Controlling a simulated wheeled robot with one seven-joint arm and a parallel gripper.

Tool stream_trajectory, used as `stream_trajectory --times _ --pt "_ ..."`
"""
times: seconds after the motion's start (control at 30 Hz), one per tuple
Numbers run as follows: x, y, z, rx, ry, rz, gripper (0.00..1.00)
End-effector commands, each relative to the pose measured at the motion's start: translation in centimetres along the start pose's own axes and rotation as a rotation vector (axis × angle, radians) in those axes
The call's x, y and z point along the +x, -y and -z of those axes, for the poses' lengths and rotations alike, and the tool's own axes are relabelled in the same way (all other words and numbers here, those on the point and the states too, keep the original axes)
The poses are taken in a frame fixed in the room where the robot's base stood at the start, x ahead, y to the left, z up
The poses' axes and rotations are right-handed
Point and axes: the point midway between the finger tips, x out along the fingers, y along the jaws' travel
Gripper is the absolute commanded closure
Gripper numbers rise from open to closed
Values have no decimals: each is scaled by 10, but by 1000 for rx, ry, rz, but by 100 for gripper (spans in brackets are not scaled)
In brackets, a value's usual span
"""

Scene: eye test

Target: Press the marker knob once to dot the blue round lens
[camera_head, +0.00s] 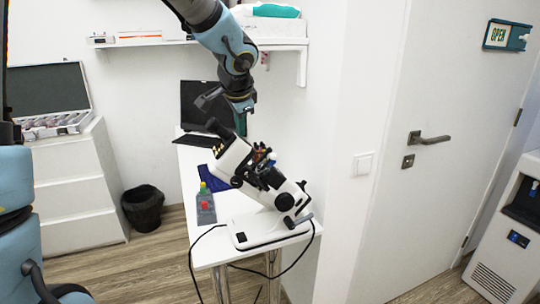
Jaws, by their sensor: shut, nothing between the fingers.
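A white lens-measuring instrument (262,180) with black knobs and a tilted body stands on the white table (212,248). Small dark parts with a little orange and blue (262,155) sit at the middle of its body. I cannot tell which part is the marker knob, and I cannot make out the blue round lens. My gripper (241,130) points down just above and behind the upper end of the instrument, near its eyepiece. It looks shut and empty. Whether it touches the instrument cannot be told.
A grey bottle with a green cap and red mark (205,207) stands left of the instrument, by a dark blue cloth (212,179). A laptop (203,112) is behind. A black cable hangs from the table. A bin (143,208), drawers (78,200) and a door (440,90) stand around.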

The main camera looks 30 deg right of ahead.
Motion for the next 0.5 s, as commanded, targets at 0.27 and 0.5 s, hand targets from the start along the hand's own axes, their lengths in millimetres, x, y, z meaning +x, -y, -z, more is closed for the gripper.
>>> stream_trajectory --times 0.27,0.5 --pt "6 -4 3 1 -1 -1 100" --pt "30 -21 17 2 -2 -2 100"
